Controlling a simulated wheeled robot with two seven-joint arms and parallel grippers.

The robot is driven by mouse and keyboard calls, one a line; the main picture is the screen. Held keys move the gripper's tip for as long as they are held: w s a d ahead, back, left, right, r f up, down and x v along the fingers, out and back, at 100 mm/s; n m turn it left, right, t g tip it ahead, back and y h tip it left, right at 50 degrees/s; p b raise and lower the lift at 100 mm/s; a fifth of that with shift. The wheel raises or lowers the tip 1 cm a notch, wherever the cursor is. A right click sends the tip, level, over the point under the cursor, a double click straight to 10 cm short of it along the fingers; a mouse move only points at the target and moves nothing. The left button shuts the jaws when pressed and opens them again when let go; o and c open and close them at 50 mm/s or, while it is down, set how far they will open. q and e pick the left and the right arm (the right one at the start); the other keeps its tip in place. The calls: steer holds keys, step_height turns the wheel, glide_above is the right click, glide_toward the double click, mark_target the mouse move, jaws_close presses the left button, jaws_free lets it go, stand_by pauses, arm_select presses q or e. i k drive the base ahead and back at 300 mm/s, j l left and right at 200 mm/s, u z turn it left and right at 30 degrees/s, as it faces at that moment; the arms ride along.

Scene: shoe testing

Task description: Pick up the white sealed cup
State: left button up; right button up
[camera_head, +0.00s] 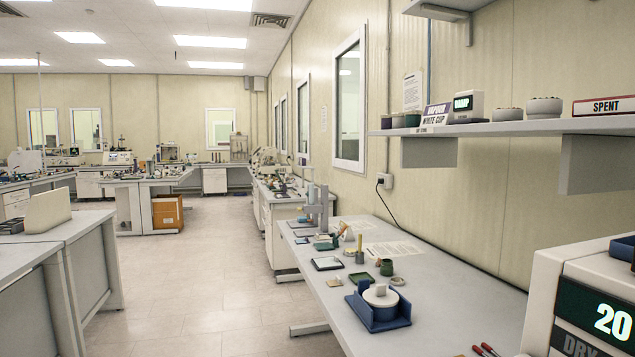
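A round white lidded cup (380,295) with a small knob on top sits in a blue open-sided holder (397,321) on the grey bench at the right. Two whitish round cups (544,107) with dark contents stand on the wall shelf, to the right of a sign (437,116) that seems to read "VAPOUR WHITE CUP". I cannot tell whether these shelf cups are sealed. Neither of my grippers is in view.
The grey bench (455,300) also carries a small green cup (387,267), a dark-framed pad (327,264) and red-handled tools (487,350). A white machine (545,290) showing "20" and "DRY" stands at the right front. The shelf (500,127) overhangs the bench. Floor at left is clear.

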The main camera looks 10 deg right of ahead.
mark_target(398, 119)
steer(key=i+j+u, duration=0.1)
steer(key=i, duration=0.75)
steer(key=i+j, duration=0.1)
steer(key=i, duration=0.75)
steer(key=u, duration=0.05)
